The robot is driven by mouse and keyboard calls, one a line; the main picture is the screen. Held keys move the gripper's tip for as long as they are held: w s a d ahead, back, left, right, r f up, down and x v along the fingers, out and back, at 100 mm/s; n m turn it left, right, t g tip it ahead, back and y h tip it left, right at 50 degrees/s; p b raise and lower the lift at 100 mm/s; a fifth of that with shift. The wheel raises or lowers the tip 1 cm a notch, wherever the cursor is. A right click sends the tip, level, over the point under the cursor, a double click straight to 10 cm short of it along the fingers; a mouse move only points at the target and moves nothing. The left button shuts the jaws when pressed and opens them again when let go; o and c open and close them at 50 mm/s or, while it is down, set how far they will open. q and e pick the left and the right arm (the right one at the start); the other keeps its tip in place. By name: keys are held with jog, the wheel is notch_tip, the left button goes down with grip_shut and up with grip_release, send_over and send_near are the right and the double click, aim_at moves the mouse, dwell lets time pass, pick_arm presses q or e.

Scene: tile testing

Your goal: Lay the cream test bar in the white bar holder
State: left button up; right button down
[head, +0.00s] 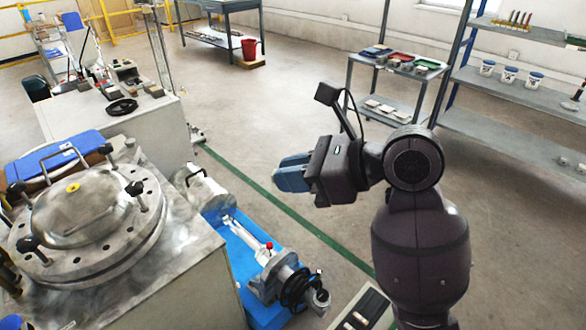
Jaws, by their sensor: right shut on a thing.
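My right gripper (283,176) is held in the air near the middle of the head view, its blue fingers pointing left. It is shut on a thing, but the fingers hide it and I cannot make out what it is. I cannot pick out the cream test bar or the white bar holder in this view. My left gripper is out of view.
A round metal vessel with a bolted lid (85,215) stands on a bench at left. A blue-based machine (243,262) stands below the gripper. Shelving (520,110) and a small cart (385,105) stand at the back right. Open floor lies between.

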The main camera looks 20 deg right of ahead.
jog(key=w+a+f+n+g, duration=0.3)
jog(key=a+f+n+g, duration=0.2)
jog(key=f+n+g, duration=0.5)
jog(key=shift+n+g+y, duration=0.4)
jog(key=shift+n+g, duration=0.3)
jog(key=shift+g, duration=0.8)
jog(key=shift+w, duration=0.15)
jog(key=w+d+r+m+t, duration=0.4)
jog(key=d+m+t, duration=0.1)
jog(key=m+t, duration=0.35)
jog(key=s+d+f+m+t+h, duration=0.1)
jog(key=s+d+f+m+t, duration=0.2)
jog(key=d, duration=0.7)
notch_tip(320, 180, down, 3)
jog(key=s+t, duration=0.2)
jog(key=shift+s+d+f+m, duration=0.2)
jog(key=shift+s+d+m, duration=0.05)
jog(key=shift+s+m, duration=0.1)
